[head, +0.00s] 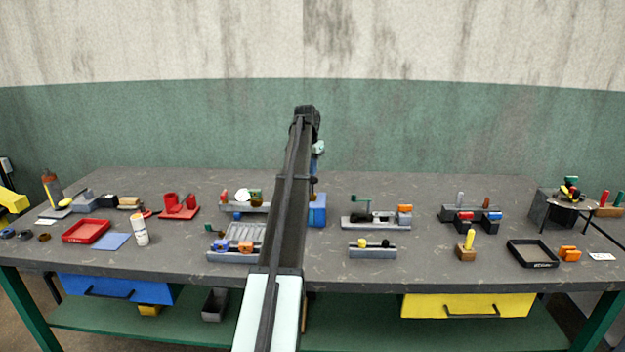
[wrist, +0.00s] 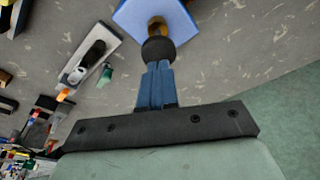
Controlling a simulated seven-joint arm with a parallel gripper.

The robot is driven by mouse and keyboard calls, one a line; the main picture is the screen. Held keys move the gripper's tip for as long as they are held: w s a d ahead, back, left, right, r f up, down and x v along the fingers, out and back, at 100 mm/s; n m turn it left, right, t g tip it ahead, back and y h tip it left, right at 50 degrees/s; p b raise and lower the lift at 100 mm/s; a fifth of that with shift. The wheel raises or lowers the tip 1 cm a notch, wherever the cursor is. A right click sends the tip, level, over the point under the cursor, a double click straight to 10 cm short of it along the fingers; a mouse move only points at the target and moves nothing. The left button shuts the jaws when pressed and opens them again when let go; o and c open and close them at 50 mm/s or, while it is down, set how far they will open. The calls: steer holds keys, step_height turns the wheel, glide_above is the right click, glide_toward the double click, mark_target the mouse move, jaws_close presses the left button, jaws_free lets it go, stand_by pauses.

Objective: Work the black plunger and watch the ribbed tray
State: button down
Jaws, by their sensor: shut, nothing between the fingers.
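In the wrist view my gripper (wrist: 157,66) has its blue fingers shut together and empty. The black round knob of the plunger (wrist: 158,49) lies right at the fingertips; I cannot tell whether they touch it. Beyond the knob are a brass collar (wrist: 157,27) and a blue block (wrist: 150,10). The blue block also shows in the head view (head: 318,212), partly behind my arm, which hides most of the gripper there. The grey ribbed tray (head: 246,233) lies on the bench left of my arm, its right end close to the arm.
A grey fixture with a green lever (head: 376,219) stands right of the block, and a smaller one (head: 372,250) is in front of it. Blue and orange knobs (head: 228,244) sit by the ribbed tray. A red tray (head: 87,231) and white bottle (head: 140,230) are farther left.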

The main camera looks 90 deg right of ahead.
mark_target(312, 178)
steer(key=shift+f, duration=0.15)
steer(key=shift+f, duration=2.15)
steer(key=shift+r, duration=3.8)
steer(key=shift+w, duration=0.1)
